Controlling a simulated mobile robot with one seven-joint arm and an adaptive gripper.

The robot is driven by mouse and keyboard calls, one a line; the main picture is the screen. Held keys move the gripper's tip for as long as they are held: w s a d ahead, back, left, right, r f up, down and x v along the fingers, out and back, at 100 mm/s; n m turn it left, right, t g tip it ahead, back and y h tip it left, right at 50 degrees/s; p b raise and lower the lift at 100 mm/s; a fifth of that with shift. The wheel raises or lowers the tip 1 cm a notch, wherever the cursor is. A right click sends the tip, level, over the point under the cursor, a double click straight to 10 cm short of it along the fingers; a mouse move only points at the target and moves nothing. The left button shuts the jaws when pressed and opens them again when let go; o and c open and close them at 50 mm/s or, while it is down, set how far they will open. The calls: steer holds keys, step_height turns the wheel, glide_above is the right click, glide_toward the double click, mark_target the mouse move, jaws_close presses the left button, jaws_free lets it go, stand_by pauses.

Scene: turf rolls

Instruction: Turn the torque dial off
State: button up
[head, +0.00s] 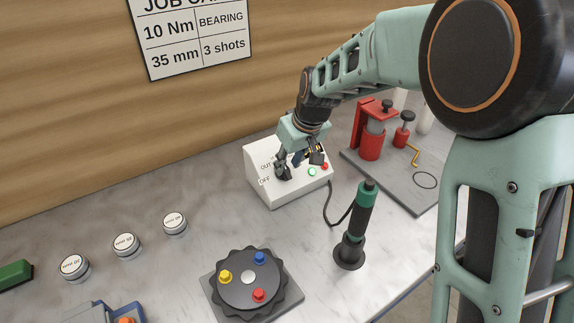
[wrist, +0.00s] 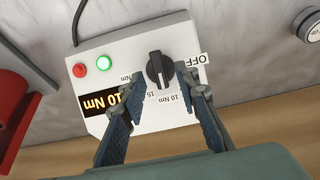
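The torque dial is a black knob (wrist: 160,72) on the sloped face of a white control box (head: 258,162). A dark display (wrist: 106,102) reads 10 Nm. My gripper (wrist: 160,76) is open, with one fingertip on each side of the knob; I cannot tell whether they touch it. In the head view my gripper (head: 299,164) covers the dial.
A green lamp (wrist: 104,63) and a red button (wrist: 79,70) sit beside the dial. A cabled screwdriver (head: 357,225) stands in front of the box. A red press (head: 371,130) is at right. A round fixture (head: 248,282) with coloured pegs is in front; white-topped buttons (head: 126,244) are at left.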

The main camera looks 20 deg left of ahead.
mark_target(285, 171)
steer(key=shift+x, duration=1.35)
steer(key=shift+c, duration=0.4)
jaws_close()
